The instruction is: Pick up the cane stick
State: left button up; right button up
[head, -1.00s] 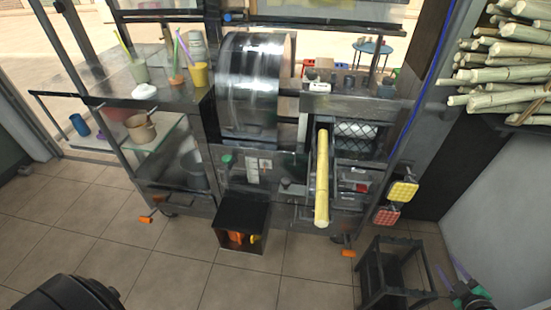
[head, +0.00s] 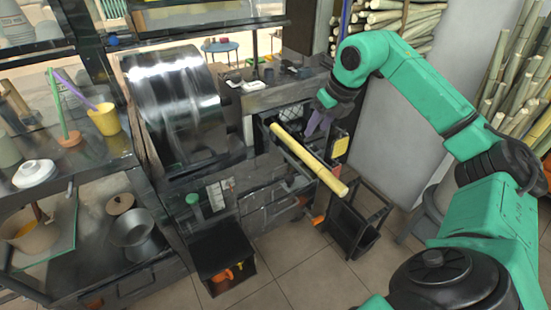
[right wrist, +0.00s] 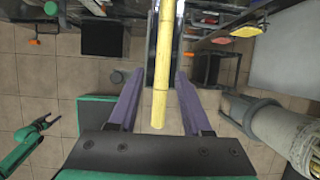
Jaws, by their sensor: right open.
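The cane stick (head: 311,161) is a pale yellow rod lying in the metal chute on the front of the press, its near end sticking out. My right gripper (head: 316,120) is above and beside the stick in the head view, pointing down. In the right wrist view its purple fingers are open (right wrist: 160,90), and the cane stick (right wrist: 162,65) shows in the gap between them; I cannot tell whether they touch it. My left gripper (right wrist: 42,124) shows small at the left of the right wrist view, away from the stick; its jaws are unclear.
The press drum (head: 175,105) stands left of the chute. A black stool (head: 357,222) is below the stick's near end. A dark open box (head: 222,255) sits on the floor. More canes (head: 405,22) are stacked at the back right. A yellow cup (head: 104,119) is on the left counter.

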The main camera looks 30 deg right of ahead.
send_near(305, 151)
jog(key=shift+d+f, duration=0.2)
jog(key=shift+f, duration=0.35)
jog(key=p+x, duration=0.1)
jog(key=x, duration=0.3)
jog(key=p+x, duration=0.1)
jog(key=x, duration=0.3)
jog(key=shift+w+a+p, duration=0.2)
jog(key=shift+a+p, duration=0.05)
jog(key=shift+p, duration=0.05)
jog(key=shift+w+f, duration=0.15)
jog(key=shift+f, duration=0.2)
jog(key=shift+r, duration=0.1)
jog(key=c, duration=0.7)
grip_shut()
pick_arm(q)
jog(key=shift+d+r, duration=1.15)
jog(key=shift+r, duration=0.1)
